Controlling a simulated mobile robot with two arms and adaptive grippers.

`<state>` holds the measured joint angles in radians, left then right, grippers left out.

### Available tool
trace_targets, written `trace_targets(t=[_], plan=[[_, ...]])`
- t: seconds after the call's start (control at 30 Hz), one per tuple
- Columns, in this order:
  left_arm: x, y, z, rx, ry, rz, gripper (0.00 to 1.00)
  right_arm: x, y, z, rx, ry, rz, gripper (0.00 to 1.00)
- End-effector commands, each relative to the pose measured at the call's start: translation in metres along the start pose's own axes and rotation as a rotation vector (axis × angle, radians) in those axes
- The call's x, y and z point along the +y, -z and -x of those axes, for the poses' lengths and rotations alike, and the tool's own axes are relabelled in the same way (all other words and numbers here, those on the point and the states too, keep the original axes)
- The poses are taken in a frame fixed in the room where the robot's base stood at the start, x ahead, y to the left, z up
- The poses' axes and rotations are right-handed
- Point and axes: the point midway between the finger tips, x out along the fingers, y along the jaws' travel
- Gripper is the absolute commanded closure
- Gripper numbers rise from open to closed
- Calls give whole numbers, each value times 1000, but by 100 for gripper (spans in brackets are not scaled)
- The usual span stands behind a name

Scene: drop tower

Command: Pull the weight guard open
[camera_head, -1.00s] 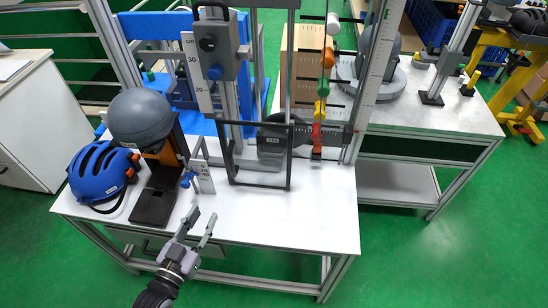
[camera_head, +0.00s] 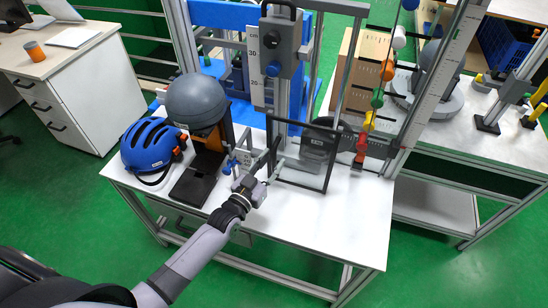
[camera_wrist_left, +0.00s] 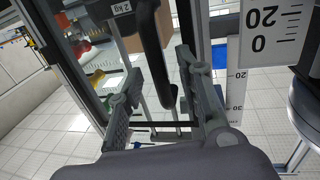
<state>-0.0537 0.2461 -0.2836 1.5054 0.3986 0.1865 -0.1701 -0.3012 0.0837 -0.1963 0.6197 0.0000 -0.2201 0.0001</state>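The weight guard (camera_head: 331,160) is a dark rectangular frame standing at the front of the drop tower, in the middle of the table. My left gripper (camera_head: 272,166) is at the guard's left side in the head view. In the left wrist view my left gripper (camera_wrist_left: 157,68) is open, with a finger on each side of a dark upright bar (camera_wrist_left: 156,55), apparently the guard's handle. A gap shows between bar and fingers. A dark weight (camera_head: 318,142) is seen through the guard. My right gripper is not in view.
A blue helmet (camera_head: 150,147) and a grey domed helmet on a stand (camera_head: 197,103) are left of the guard. Coloured knobs (camera_head: 377,97) hang at its right. The white tabletop (camera_head: 345,222) is clear at the front right.

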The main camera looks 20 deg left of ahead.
Motion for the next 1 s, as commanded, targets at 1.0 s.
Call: trace_targets(t=[1.0], plan=[[0, 0, -16, 0, 0, 0, 100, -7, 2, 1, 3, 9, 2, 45]])
